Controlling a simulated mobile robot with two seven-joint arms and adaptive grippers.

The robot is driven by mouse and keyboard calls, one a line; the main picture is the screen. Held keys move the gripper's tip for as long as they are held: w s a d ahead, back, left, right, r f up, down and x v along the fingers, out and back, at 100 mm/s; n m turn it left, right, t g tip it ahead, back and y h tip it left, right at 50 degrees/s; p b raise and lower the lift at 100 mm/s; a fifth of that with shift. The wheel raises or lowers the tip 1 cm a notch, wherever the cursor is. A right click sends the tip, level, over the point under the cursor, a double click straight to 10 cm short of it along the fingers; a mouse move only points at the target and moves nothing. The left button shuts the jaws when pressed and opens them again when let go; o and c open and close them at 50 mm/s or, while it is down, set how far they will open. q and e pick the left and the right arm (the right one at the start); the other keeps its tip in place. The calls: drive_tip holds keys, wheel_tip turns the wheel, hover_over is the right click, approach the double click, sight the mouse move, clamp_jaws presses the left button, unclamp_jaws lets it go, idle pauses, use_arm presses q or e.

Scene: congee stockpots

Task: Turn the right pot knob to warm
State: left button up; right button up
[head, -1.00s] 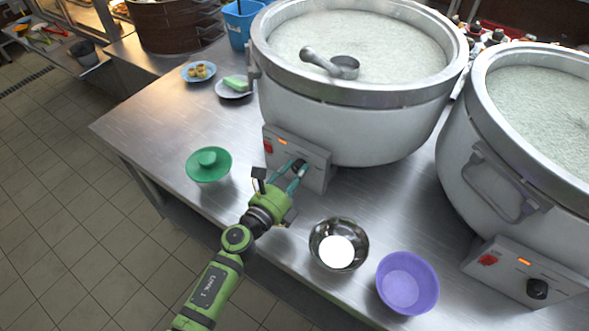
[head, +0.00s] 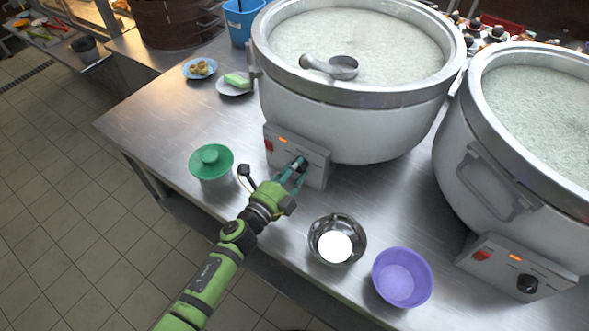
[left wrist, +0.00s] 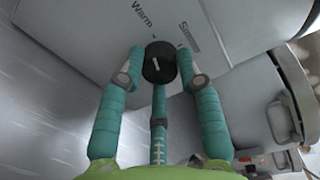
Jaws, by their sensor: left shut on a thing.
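Two big grey stockpots of congee stand on the steel counter, the left pot (head: 350,125) and the right pot (head: 470,185). The right pot's black knob (head: 527,284) sits on its control box at lower right, with nothing touching it. My left gripper (head: 299,168) is at the left pot's control box (head: 315,157), shut on that pot's black knob. In the left wrist view the fingers stand on both sides of this knob (left wrist: 159,62), which has a short white mark. The words "Warm" and "Simmer" show on the panel above it. My right gripper is not in view.
A steel bowl (head: 337,240) and a purple bowl (head: 402,277) sit near the counter's front edge. A ladle (head: 335,67) lies over the left pot. The counter's left part is mostly clear.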

use_arm(q)
drive_tip(key=shift+w+a+r, duration=0.15)
drive_tip(key=shift+w+r, duration=0.1)
drive_tip(key=shift+r, duration=0.1)
drive_tip(key=o, duration=1)
drive_tip(key=shift+o, duration=0.7)
drive_tip(key=shift+f, duration=0.2)
drive_tip(key=shift+s, duration=0.1)
drive_tip(key=v, duration=1.2)
drive_tip(key=shift+f, duration=0.1)
